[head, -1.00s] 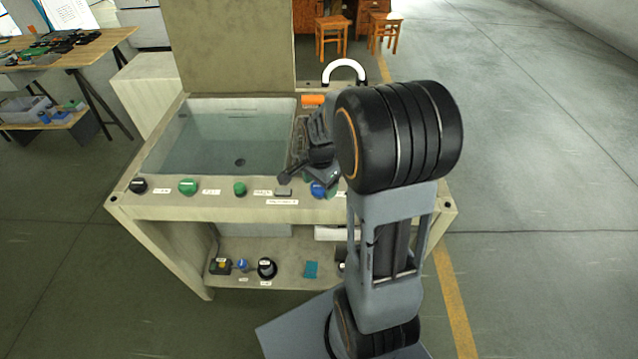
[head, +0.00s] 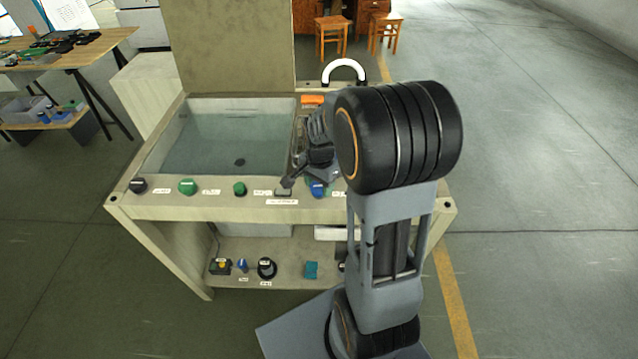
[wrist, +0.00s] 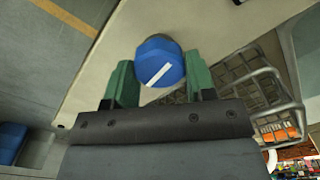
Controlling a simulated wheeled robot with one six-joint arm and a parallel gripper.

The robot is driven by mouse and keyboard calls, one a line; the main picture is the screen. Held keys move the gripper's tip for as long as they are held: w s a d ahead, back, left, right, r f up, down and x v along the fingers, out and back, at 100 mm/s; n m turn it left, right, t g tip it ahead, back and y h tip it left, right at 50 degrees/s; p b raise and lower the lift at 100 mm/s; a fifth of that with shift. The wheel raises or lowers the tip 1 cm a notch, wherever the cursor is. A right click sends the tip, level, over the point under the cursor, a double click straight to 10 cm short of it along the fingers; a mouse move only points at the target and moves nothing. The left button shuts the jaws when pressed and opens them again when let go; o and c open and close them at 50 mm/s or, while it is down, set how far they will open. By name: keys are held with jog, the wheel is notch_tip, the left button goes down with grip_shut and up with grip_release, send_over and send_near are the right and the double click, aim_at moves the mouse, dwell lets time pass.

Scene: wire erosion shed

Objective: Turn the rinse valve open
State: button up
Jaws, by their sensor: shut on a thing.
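A blue round knob (head: 317,189) with a white stripe sits on the front ledge of the sink bench, at the right end of a row of controls. The labels are too small to read, so I cannot confirm that it is the rinse valve. My gripper (wrist: 157,76) is shut on this knob in the wrist view, with one green finger on each side of it. The white stripe (wrist: 159,75) runs at a slant across the knob's face. In the head view my wrist partly hides the fingers and the area behind the knob.
A lower shelf (head: 290,278) holds loose parts.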

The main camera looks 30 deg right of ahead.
aim_at(318, 185)
jog(key=n, duration=0.4)
jog(key=shift+w+n, duration=0.1)
jog(key=shift+n, duration=0.2)
jog(key=n, duration=0.3)
jog(key=shift+n, duration=0.3)
jog(key=n, duration=0.4)
jog(key=shift+a+r, duration=0.1)
jog(key=shift+w+n, duration=0.1)
jog(key=shift+n, duration=1.9)
jog(key=o, duration=0.9)
notch_tip(318, 185, up, 14)
jog(key=shift+f, duration=0.15)
